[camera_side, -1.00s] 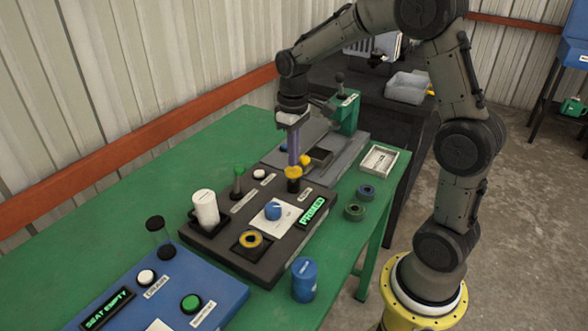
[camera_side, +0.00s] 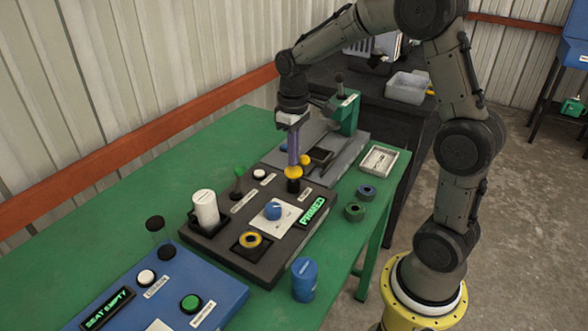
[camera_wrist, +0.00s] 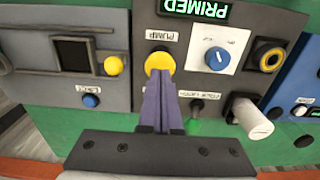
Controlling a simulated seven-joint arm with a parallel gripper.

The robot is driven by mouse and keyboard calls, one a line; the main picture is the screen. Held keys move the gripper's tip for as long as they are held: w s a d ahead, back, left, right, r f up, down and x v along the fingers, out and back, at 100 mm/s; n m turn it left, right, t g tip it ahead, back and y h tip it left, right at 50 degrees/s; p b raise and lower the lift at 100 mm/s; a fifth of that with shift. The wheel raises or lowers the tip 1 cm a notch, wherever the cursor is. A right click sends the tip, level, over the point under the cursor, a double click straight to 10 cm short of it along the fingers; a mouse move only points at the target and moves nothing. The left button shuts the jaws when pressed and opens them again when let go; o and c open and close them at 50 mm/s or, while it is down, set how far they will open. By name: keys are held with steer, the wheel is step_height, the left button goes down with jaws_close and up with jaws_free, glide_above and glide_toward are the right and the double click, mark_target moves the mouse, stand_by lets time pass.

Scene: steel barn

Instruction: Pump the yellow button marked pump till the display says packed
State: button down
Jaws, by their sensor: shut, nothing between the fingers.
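The yellow pump button (camera_side: 293,173) stands on a dark post on the black panel (camera_side: 195,243). It also shows in the wrist view (camera_wrist: 159,61) beside a label reading PUMP. My gripper (camera_side: 293,163) is shut and empty, pointing down, with its purple fingertips at the top of the button. In the wrist view the fingertips (camera_wrist: 160,80) overlap the button's edge; I cannot tell whether they touch it. The display (camera_side: 312,211) on the same panel reads PRIMED in green, and it also shows in the wrist view (camera_wrist: 195,9).
The black panel also bears a blue knob (camera_side: 272,211), a green-tipped lever (camera_side: 238,172), a white cylinder (camera_side: 206,208) and a yellow ring (camera_side: 250,240). A blue panel (camera_side: 215,290) reads SEAT EMPTY. A blue can (camera_side: 304,280) stands in front.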

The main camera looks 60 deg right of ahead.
steer(key=shift+f, duration=1.55)
stand_by(0.4)
steer(key=shift+r, duration=3.85)
steer(key=shift+a, duration=0.1)
step_height(320, 180, up, 6)
steer(key=t, duration=0.2)
glide_above(294, 170)
steer(key=s+a, duration=0.2)
steer(key=a, duration=0.1)
steer(key=s+a+r+n+t, duration=0.1)
steer(key=s+a+r, duration=0.2)
steer(key=s, duration=0.3)
steer(key=s+a+f+t, duration=0.1)
steer(key=s+a+f, duration=0.1)
steer(key=s, duration=0.4)
steer(key=s+a+f+m+t, duration=0.1)
steer(key=s+f, duration=0.2)
steer(key=s, duration=0.3)
steer(key=shift+a+t, duration=0.3)
steer(key=shift+a, duration=0.05)
